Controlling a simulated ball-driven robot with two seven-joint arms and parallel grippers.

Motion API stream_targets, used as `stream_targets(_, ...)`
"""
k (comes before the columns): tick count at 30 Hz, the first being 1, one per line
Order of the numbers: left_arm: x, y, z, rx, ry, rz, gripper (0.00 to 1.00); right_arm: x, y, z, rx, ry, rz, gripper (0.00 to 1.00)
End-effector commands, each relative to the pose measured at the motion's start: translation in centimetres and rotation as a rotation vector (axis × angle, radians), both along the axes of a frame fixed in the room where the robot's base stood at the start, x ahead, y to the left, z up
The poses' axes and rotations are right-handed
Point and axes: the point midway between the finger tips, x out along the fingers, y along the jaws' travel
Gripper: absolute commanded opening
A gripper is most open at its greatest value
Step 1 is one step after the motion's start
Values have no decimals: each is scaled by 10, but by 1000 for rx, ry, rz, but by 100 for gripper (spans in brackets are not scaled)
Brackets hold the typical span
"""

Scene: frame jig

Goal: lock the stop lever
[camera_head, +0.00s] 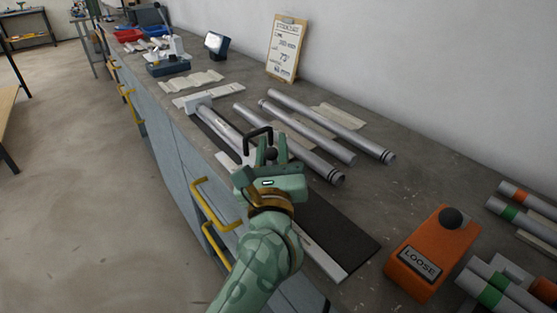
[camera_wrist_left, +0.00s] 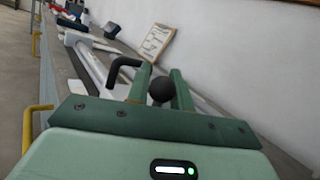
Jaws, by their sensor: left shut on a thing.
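My left gripper (camera_head: 272,152) reaches over the bench from the front, its fingers closed around a black ball knob (camera_wrist_left: 161,90), which I take to be the stop lever's knob. The knob also shows between the fingers in the head view (camera_head: 271,154). A black bent bar (camera_head: 258,131) rises just beside the left finger; it also shows in the wrist view (camera_wrist_left: 121,72). I cannot tell whether bar and knob are joined. The lever's base is hidden behind my gripper. My right gripper is not in view.
Several grey tubes (camera_head: 311,127) lie on the bench behind the gripper. An orange box marked LOOSE (camera_head: 420,262) with a black knob stands at right, near colour-banded tubes (camera_head: 490,291). A clipboard (camera_head: 286,48) leans on the wall. Yellow drawer handles (camera_head: 213,204) stick out in front.

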Motion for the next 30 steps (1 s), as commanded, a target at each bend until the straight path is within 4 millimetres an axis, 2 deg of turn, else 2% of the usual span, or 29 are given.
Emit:
stream_targets(1,1,1,-13,-24,-6,0,0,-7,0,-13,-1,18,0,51)
stream_targets(4,-1,4,-9,-61,-34,0,0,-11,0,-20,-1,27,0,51)
stream_targets(16,-3,6,-2,-80,-51,1,0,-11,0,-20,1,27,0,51)
stream_targets(17,-3,6,-2,-80,-51,1,31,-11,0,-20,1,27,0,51)
stream_targets(26,-4,5,-2,-80,-51,0,32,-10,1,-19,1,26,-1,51)
stream_targets(30,-17,6,-6,-80,-50,0,32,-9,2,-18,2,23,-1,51)
